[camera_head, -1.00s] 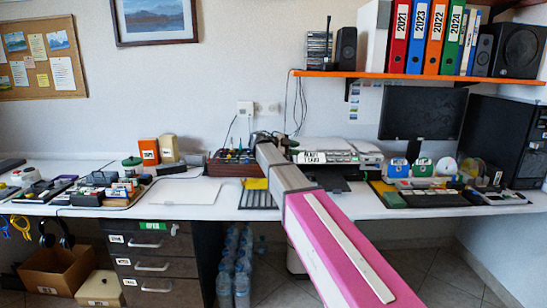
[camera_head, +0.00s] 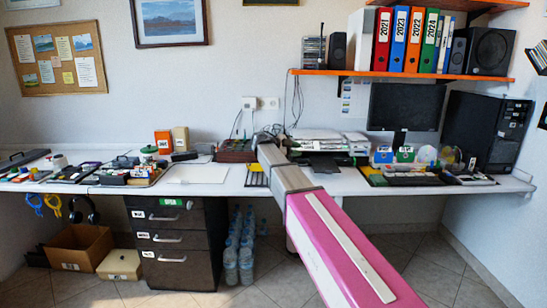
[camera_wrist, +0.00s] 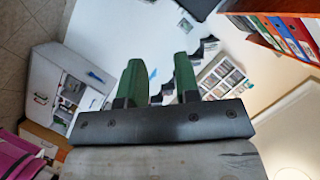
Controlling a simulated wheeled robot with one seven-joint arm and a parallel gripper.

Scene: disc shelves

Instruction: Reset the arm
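My arm reaches forward from the lower right of the head view toward the middle of the desk. My gripper (camera_wrist: 158,82) shows in the wrist view with two green fingers standing apart and nothing between them. In the head view the arm's far end is small, near the back of the desk, and its fingers cannot be made out there.
A long white desk (camera_head: 196,174) spans the view. It carries a monitor (camera_head: 405,108), a computer tower (camera_head: 485,132) and disc racks at the right, and trays of items at the left. An orange shelf (camera_head: 400,75) holds binders. Drawers (camera_head: 172,240) and water bottles stand below.

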